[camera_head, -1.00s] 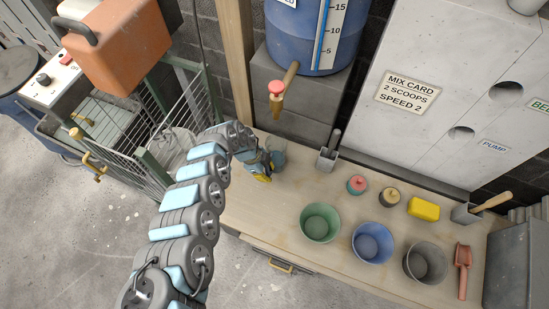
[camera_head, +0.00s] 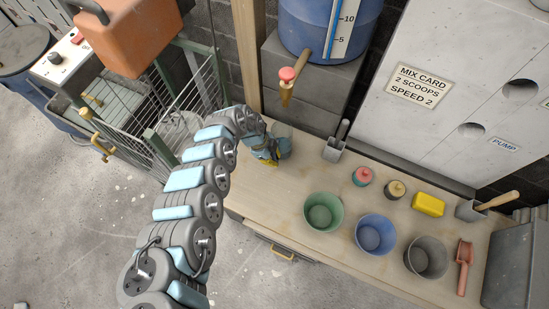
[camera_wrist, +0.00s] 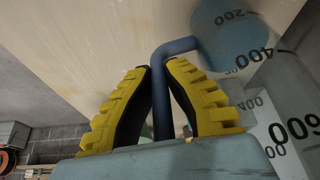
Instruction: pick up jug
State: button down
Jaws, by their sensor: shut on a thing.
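The jug is a clear measuring jug with printed marks such as 400 and 600 and a dark blue handle. It stands at the left part of the wooden bench, and in the head view the jug (camera_head: 283,139) is partly hidden behind my gripper (camera_head: 268,155). In the wrist view the jug (camera_wrist: 283,95) fills the right side, with a bluish round end showing at the top. My gripper (camera_wrist: 165,75) has its yellow ridged fingers closed on either side of the jug's handle (camera_wrist: 172,47).
On the bench (camera_head: 285,205) are a green bucket (camera_head: 323,212), a blue bucket (camera_head: 375,235), a grey bucket (camera_head: 426,257), a yellow sponge (camera_head: 428,205) and a red scoop (camera_head: 464,266). A tap (camera_head: 286,86) hangs above the jug. A wire cart (camera_head: 165,105) stands left.

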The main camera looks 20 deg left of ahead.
jog(key=shift+a+r, duration=0.1)
jog(key=shift+r, duration=0.65)
jog(key=shift+s+r+p, duration=0.1)
jog(key=shift+r+p, duration=0.35)
jog(key=shift+r, duration=0.25)
jog(key=s+d+r+p, duration=0.5)
jog(key=s+r+p, duration=0.4)
jog(key=s+p, duration=0.3)
jog(key=p, duration=0.3)
jog(key=shift+s+r, duration=0.25)
jog(key=shift+s, duration=0.05)
